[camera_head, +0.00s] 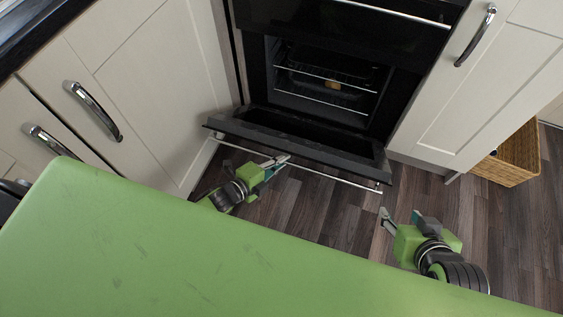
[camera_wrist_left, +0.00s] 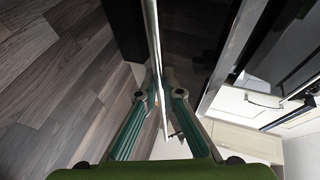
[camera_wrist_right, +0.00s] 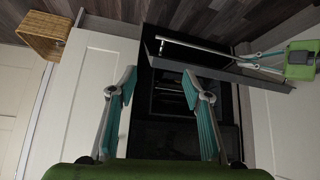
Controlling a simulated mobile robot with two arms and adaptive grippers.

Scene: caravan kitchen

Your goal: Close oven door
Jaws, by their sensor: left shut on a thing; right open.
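The black oven door (camera_head: 300,148) hangs open below the oven cavity (camera_head: 310,95), tilted down toward me. A thin silver handle bar (camera_head: 335,179) runs along its outer edge. My left gripper (camera_head: 278,163) is at the left-middle of this handle. In the left wrist view its fingers (camera_wrist_left: 160,90) close on the bar. My right gripper (camera_head: 389,216) is open and empty, just beyond the right end of the handle. The right wrist view shows its spread fingers (camera_wrist_right: 160,82) with the door (camera_wrist_right: 222,72) and the handle (camera_wrist_right: 188,44) ahead.
Cream cabinets stand on the left (camera_head: 150,80) and right (camera_head: 500,75) of the oven. A wicker basket (camera_head: 512,158) sits on the floor at right. A yellowish item (camera_head: 333,85) lies on the oven rack. Wood floor (camera_head: 320,215) is clear below the door.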

